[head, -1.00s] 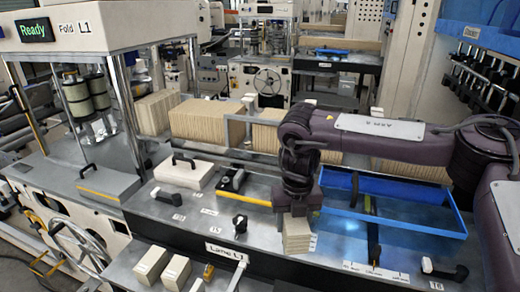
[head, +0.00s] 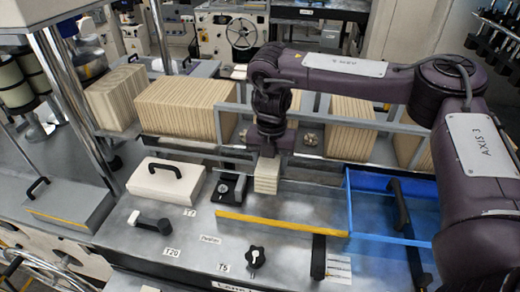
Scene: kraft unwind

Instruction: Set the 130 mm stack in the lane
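My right gripper (head: 268,153) hangs from the arm that comes in from the right. It points down and is shut on a small tan kraft stack (head: 267,177), upright over the grey deck near the rail. Its fingertips are mostly hidden by the wrist, and I cannot tell whether the stack's bottom touches the deck. No size marking is legible on it. The lane (head: 205,151) runs behind, along grey rails, and holds large striped kraft stacks (head: 188,105), (head: 350,127). My arm hides part of the lane. My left gripper is not in view.
Left of the held stack are a black clamp block (head: 230,187) and a cream block with a black handle (head: 165,180). A yellow-edged plate (head: 285,224) lies in front. A blue tray (head: 390,181) stands right. A black knob (head: 256,256) sits at the front.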

